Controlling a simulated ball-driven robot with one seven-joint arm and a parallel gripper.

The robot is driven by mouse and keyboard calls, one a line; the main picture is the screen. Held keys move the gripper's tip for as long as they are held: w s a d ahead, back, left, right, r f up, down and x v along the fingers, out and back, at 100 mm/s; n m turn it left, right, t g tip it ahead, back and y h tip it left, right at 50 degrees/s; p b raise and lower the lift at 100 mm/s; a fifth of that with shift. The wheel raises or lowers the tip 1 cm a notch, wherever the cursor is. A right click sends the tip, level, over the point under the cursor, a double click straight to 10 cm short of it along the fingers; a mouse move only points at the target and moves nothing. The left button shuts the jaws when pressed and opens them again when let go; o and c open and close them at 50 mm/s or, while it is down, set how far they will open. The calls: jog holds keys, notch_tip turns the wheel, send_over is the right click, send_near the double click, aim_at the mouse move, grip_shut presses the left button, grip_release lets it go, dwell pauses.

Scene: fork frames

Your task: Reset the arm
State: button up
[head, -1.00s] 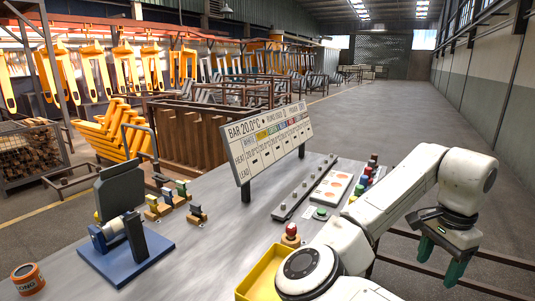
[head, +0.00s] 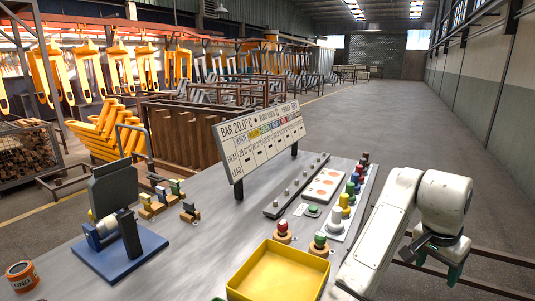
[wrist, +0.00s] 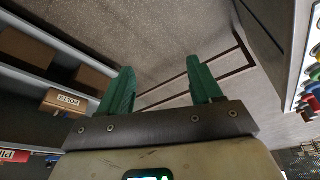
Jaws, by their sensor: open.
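My arm is white and reaches along the right side of the bench in the head view. My gripper (head: 437,268) hangs at its end, to the right of the bench edge. Its green fingers also show in the wrist view (wrist: 164,88), spread apart with nothing between them. Floor and dark rails lie beyond the fingers. In the head view the fingers are partly hidden by the wrist.
The grey bench (head: 205,240) carries a yellow tray (head: 278,270), a display board (head: 262,143), coloured buttons (head: 345,200) and a blue-based device (head: 120,255). Dark rails (head: 490,262) stand near my gripper. The wrist view shows shelves with boxes (wrist: 65,101) at left.

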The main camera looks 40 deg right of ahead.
jog(key=w+a+f+n+t+h, duration=0.2)
jog(key=w+a+f+n, duration=0.1)
jog(key=a+f+n, duration=0.9)
jog(key=s+a+f+n+y, duration=0.2)
jog(key=a+f, duration=0.4)
jog(key=a, duration=0.3)
jog(key=s+a+f+n+y, duration=0.3)
jog(key=s+a+f+n, duration=0.2)
jog(key=a, duration=0.4)
jog(key=shift+s+a+f, duration=0.35)
jog(key=shift+s+f, duration=0.5)
